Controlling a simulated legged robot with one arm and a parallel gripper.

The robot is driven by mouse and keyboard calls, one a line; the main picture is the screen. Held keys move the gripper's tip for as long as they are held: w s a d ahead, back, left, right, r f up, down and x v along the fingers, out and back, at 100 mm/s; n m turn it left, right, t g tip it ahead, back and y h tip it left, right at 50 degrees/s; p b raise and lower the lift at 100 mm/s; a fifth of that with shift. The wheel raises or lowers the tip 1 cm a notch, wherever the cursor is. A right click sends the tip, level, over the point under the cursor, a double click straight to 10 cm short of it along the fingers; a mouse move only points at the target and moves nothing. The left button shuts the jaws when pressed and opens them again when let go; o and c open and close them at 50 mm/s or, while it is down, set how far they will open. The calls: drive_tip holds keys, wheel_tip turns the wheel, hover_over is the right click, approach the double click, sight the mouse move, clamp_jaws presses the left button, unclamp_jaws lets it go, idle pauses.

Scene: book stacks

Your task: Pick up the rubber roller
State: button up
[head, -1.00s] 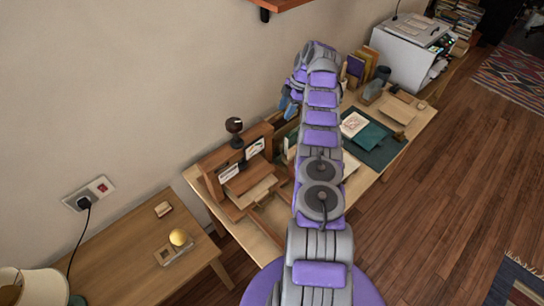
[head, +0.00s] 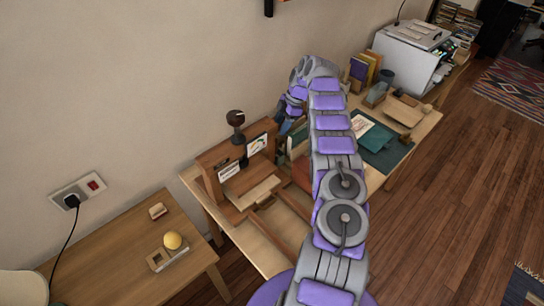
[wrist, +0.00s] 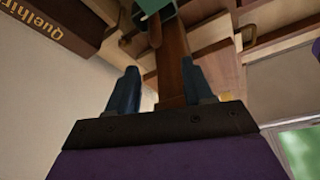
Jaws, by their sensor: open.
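I cannot make out the rubber roller for certain in either view. In the wrist view, a green piece (wrist: 158,7) with a brown stick-like part beside it shows at the top edge, cut off; I cannot tell if it is the roller. My gripper (wrist: 160,88) has two blue fingers standing apart, with nothing held between them. A brown wooden upright shows behind the gap. In the head view, my gripper (head: 284,122) is at the far left side of my arm, near the wall above the desk, partly hidden by the arm.
A white printer (head: 405,62) stands beyond. A lower table (head: 120,240) with a yellow ball (head: 172,241) is at left.

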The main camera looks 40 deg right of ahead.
drive_tip(key=d+f, duration=0.1)
drive_tip(key=f, duration=0.1)
drive_tip(key=d+f, duration=0.1)
drive_tip(key=shift+w+d+f, duration=0.15)
drive_tip(key=shift+f, duration=0.25)
drive_tip(key=a+f+b, duration=0.1)
drive_tip(key=a, duration=0.1)
drive_tip(key=a+f+b, duration=0.1)
drive_tip(key=a+f, duration=0.1)
drive_tip(key=shift+w+a+f, duration=0.2)
drive_tip(key=shift+a+f, duration=0.1)
drive_tip(key=shift+d+f, duration=0.15)
drive_tip(key=shift+f, duration=0.15)
drive_tip(key=shift+w+d+f, duration=0.15)
drive_tip(key=shift+d, duration=0.25)
drive_tip(key=shift+w+d+f, duration=0.1)
drive_tip(key=shift+d, duration=0.25)
drive_tip(key=shift+d+r, duration=0.1)
drive_tip(key=shift+c, duration=0.7)
drive_tip(key=shift+s+a+r, duration=0.1)
drive_tip(key=shift+a, duration=0.1)
drive_tip(key=shift+c, duration=0.6)
drive_tip(key=shift+a+r, duration=0.15)
drive_tip(key=shift+a, duration=0.55)
drive_tip(key=c, duration=0.5)
drive_tip(key=shift+d, duration=0.25)
clamp_jaws()
drive_tip(key=shift+d, duration=0.35)
drive_tip(key=shift+a, duration=0.1)
